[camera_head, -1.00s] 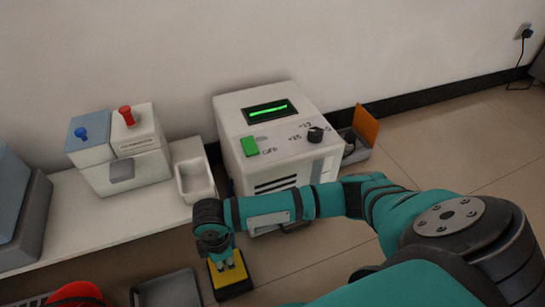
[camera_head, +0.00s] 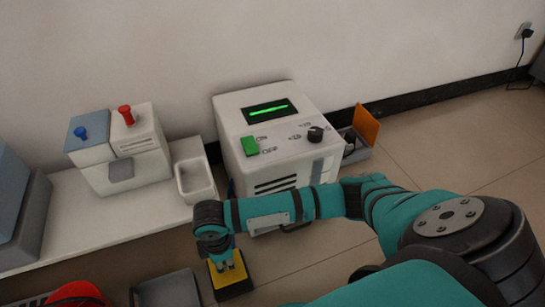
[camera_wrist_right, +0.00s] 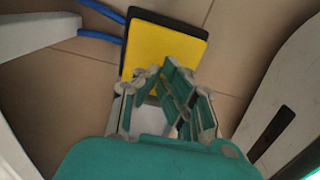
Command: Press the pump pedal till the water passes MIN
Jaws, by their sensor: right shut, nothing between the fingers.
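The pump pedal (camera_head: 236,277) is a yellow plate on a black base, on the floor in front of the white machine. It fills the upper middle of the right wrist view (camera_wrist_right: 170,45), where two blue hoses leave its left side. My right gripper (camera_head: 226,266) is shut and empty, pointing down at the pedal. Its fingertips (camera_wrist_right: 168,72) overlap the yellow plate in the wrist view. I cannot tell whether they press on it. No MIN mark or water level can be read. My left gripper is not in view.
The white machine (camera_head: 240,105) has a green bar display, a green switch and a black knob. A low bench (camera_head: 130,215) at left holds a dispenser with blue and red knobs and a white tray (camera_head: 195,181). A grey tray (camera_head: 168,290) is left of the pedal. Floor at right is clear.

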